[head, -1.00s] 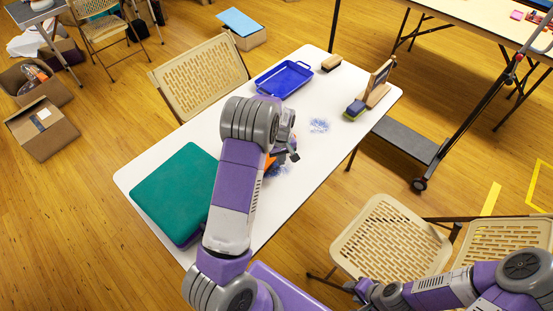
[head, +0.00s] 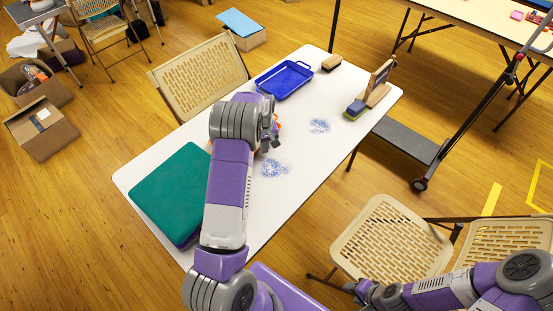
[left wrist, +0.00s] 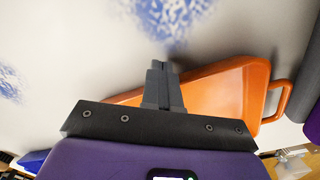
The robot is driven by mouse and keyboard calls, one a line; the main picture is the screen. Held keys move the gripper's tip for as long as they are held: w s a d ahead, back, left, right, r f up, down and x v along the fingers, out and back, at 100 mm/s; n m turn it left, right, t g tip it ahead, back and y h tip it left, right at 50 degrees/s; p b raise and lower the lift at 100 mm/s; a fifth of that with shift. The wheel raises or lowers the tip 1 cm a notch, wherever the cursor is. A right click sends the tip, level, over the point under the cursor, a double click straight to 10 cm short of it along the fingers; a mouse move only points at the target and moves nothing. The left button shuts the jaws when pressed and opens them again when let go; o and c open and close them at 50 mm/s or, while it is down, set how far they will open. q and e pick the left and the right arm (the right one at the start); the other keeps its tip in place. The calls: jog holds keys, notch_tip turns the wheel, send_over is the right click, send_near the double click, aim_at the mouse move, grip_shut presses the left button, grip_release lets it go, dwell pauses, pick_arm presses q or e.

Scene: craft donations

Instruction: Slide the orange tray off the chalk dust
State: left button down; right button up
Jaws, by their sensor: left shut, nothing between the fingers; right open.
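The orange tray (left wrist: 222,92) lies on the white table, its handle toward the right in the left wrist view. In the head view my left arm hides nearly all of it. One blue chalk dust patch (head: 272,168) lies bare on the near side of my left gripper (head: 271,144); a second patch (head: 319,125) lies further right. In the left wrist view, the dust (left wrist: 172,14) is apart from the visible part of the tray. My left gripper is shut and empty, its fingertips at the tray's edge; contact is unclear. My right gripper (head: 358,291) is open, low by a chair.
The table (head: 300,165) also holds a blue tray (head: 264,89), a brown-topped eraser (head: 331,62), a small board on a wooden stand (head: 379,82) and a teal-topped case (head: 178,185). Folding chairs (head: 390,240) stand close to the table. The table's near right part is clear.

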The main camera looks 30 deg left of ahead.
pick_arm(q)
jog(key=shift+w+a, duration=0.25)
jog(key=shift+a, duration=1.45)
jog(key=shift+w+a, duration=0.2)
jog(key=shift+a, duration=1.5)
notch_tip(320, 180, up, 8)
jog(key=d+p, duration=0.2)
jog(key=p, duration=0.3)
jog(key=shift+s, duration=0.15)
jog(key=shift+r+p, duration=0.1)
jog(key=shift+p, duration=0.2)
